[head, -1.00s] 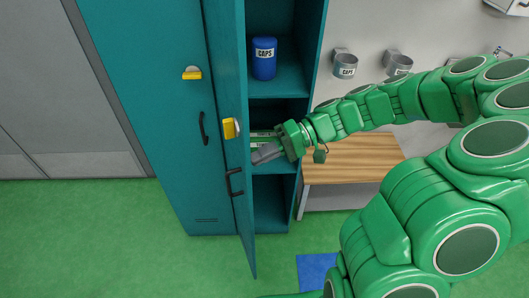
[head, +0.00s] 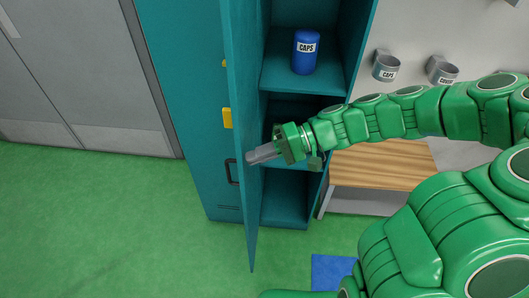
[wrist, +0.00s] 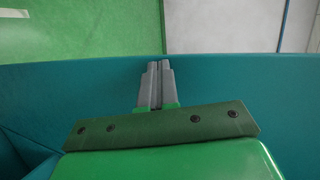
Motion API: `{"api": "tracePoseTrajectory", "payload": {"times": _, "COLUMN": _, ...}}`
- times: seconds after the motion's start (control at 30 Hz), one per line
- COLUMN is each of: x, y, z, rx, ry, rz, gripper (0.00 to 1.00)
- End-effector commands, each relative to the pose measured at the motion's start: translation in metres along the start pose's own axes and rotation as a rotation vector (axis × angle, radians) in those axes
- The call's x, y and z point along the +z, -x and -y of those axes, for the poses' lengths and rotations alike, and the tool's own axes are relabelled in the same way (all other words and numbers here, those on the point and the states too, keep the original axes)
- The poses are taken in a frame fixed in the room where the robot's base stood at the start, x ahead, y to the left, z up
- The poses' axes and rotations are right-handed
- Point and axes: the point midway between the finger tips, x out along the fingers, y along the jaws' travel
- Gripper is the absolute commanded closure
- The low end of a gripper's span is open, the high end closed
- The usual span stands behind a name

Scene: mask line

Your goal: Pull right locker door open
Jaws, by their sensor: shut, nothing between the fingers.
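The right locker door (head: 252,215) is a tall teal panel standing open, swung out from the locker and seen nearly edge-on. Its dark handle (head: 233,172) and yellow latch (head: 227,118) show at its left, on the outer side. My gripper (head: 250,157) is shut and empty, on the inner side of this door, with its grey fingers at or very near the panel. I cannot tell if they touch. In the wrist view the closed fingers (wrist: 159,75) reach over a teal panel (wrist: 225,85) toward its far edge.
The left locker door (head: 185,110) is closed. A wooden-topped bench (head: 380,165) stands right of the locker. Green floor (head: 110,220) is clear in front and left.

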Motion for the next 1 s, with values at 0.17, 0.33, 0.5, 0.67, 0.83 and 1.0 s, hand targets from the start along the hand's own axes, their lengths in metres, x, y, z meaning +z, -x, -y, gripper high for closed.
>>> {"api": "tracePoseTrajectory", "payload": {"times": 0.17, "x": 0.000, "y": 0.000, "z": 0.000, "rx": 0.000, "ry": 0.000, "rz": 0.000, "gripper": 1.00}}
{"api": "tracePoseTrajectory", "payload": {"times": 0.33, "x": 0.000, "y": 0.001, "z": 0.000, "rx": 0.001, "ry": 0.000, "rz": 0.000, "gripper": 1.00}}
{"api": "tracePoseTrajectory", "payload": {"times": 0.5, "x": 0.002, "y": 0.008, "z": -0.003, "rx": 0.002, "ry": 0.000, "rz": -0.003, "gripper": 1.00}}
{"api": "tracePoseTrajectory", "payload": {"times": 0.67, "x": 0.008, "y": 0.025, "z": -0.007, "rx": 0.001, "ry": -0.001, "rz": -0.003, "gripper": 1.00}}
{"api": "tracePoseTrajectory", "payload": {"times": 0.83, "x": 0.015, "y": 0.049, "z": -0.011, "rx": 0.004, "ry": 0.000, "rz": -0.006, "gripper": 1.00}}
{"api": "tracePoseTrajectory", "payload": {"times": 1.0, "x": 0.024, "y": 0.076, "z": -0.010, "rx": 0.003, "ry": -0.001, "rz": -0.004, "gripper": 1.00}}
